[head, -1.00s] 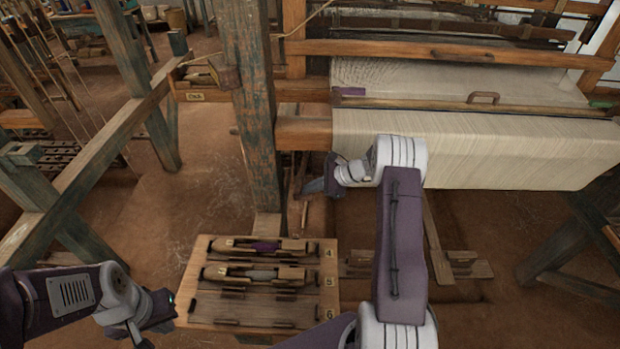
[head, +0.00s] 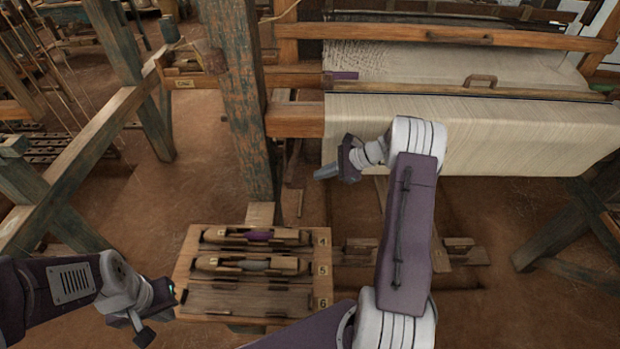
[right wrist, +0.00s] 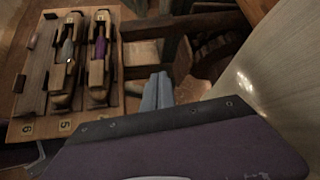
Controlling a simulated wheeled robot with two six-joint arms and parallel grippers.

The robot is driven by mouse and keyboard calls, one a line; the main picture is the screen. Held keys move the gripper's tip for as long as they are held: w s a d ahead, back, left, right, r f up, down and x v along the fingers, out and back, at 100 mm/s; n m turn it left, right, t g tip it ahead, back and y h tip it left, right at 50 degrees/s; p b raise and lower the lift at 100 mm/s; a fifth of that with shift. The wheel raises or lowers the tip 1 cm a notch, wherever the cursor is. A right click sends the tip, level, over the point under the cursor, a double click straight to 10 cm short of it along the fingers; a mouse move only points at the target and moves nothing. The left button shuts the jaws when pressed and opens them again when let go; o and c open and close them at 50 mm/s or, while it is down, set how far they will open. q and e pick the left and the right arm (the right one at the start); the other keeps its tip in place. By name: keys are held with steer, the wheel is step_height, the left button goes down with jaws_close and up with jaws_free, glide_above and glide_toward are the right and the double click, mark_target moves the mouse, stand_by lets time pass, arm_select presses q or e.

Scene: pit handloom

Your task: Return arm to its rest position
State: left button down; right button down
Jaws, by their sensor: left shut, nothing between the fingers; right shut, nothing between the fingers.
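My right gripper (head: 326,173) is shut and empty in the head view. It is in front of the cloth's left end, above and to the right of the shuttle board. In the right wrist view its closed fingers (right wrist: 158,92) point away over the floor. My left gripper (head: 160,318) is at the lower left, beside the board's left edge, shut and holding nothing that I can see. Its fingertips are small and partly unclear.
A wooden board (head: 240,300) with numbered slots holds a shuttle with a purple bobbin (head: 258,237) and one with a grey bobbin (head: 255,265). A loom post (head: 240,100) stands behind it. Cream cloth (head: 480,130) fills the upper right. Wooden treadles (head: 455,252) lie low on the right.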

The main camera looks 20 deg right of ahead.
arm_select(q)
steer(key=shift+s+a, duration=0.15)
steer(key=shift+a, duration=0.1)
arm_select(e)
steer(key=shift+a+r+v, duration=0.1)
steer(key=shift+v, duration=1)
steer(key=shift+a+r+v, duration=0.1)
steer(key=shift+a+v, duration=0.05)
steer(key=shift+v, duration=1)
